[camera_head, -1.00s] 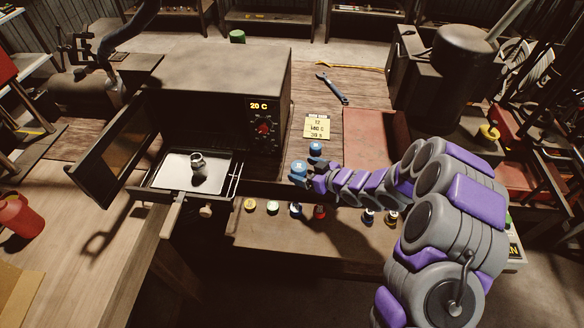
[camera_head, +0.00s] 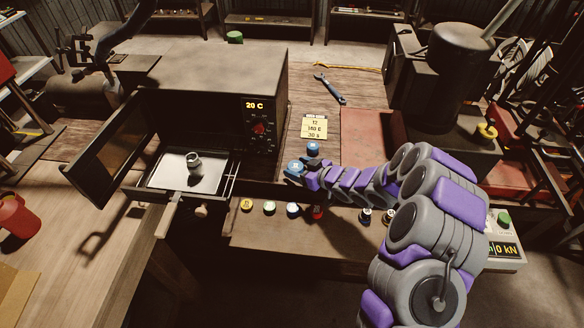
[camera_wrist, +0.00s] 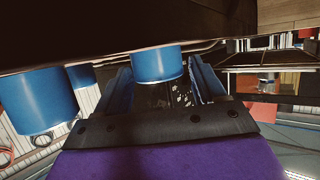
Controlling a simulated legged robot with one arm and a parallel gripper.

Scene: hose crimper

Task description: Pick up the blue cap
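Two blue caps with pale marks on top stand near the bench's front edge in the head view: a rear one (camera_head: 313,148) and a front-left one (camera_head: 295,167). My gripper (camera_head: 302,174) is low beside the front-left cap. In the wrist view, my gripper (camera_wrist: 162,78) has its two blue fingers apart, with a blue cylinder (camera_wrist: 157,63) between them. A gap shows on the right side; contact on the left side is unclear. A larger blue cylinder (camera_wrist: 37,98) and a smaller one (camera_wrist: 81,75) are at the left of that view.
An open oven (camera_head: 225,90) reading 20 C stands left, with a small metal fitting (camera_head: 194,162) on its tray (camera_head: 165,178).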

